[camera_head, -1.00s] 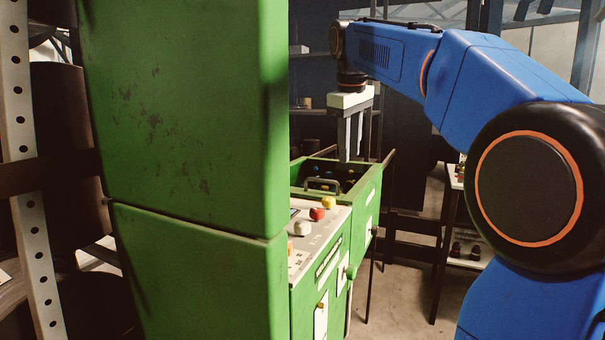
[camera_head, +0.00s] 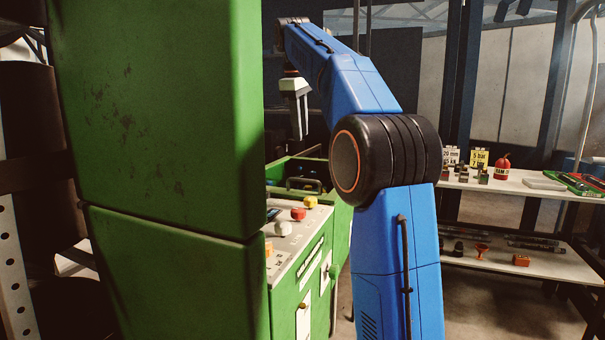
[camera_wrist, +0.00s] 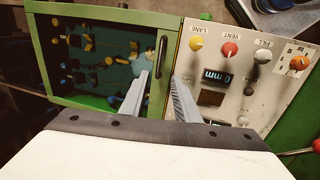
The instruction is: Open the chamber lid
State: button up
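The green chamber (camera_head: 343,185) of the machine shows behind the control panel in the head view. Its dark handle (camera_head: 303,184) stands at the near edge; it is also a dark bar in the wrist view (camera_wrist: 162,57). Dark and yellow fittings show inside the chamber frame (camera_wrist: 45,60). I cannot tell whether a see-through lid covers them. My gripper (camera_head: 298,136) points down above the chamber, apart from the handle. In the wrist view, my gripper's fingers (camera_wrist: 161,76) are spread and empty, with the handle between their lines, just beyond the tips.
The control panel (camera_wrist: 236,75) with coloured knobs lies right beside the handle. A tall green cabinet (camera_head: 155,130) blocks the left of the head view. A shelf (camera_head: 530,190) with a red extinguisher-like item (camera_head: 502,168) stands at right.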

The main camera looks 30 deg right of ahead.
aim_at(304, 181)
jog(key=f, duration=0.4)
jog(key=w+d+f, duration=0.1)
jog(key=f, duration=0.4)
jog(key=d+f, duration=0.1)
jog(key=f, duration=0.4)
jog(key=shift+w+d+f, duration=0.15)
jog(key=shift+w, duration=0.2)
grip_shut()
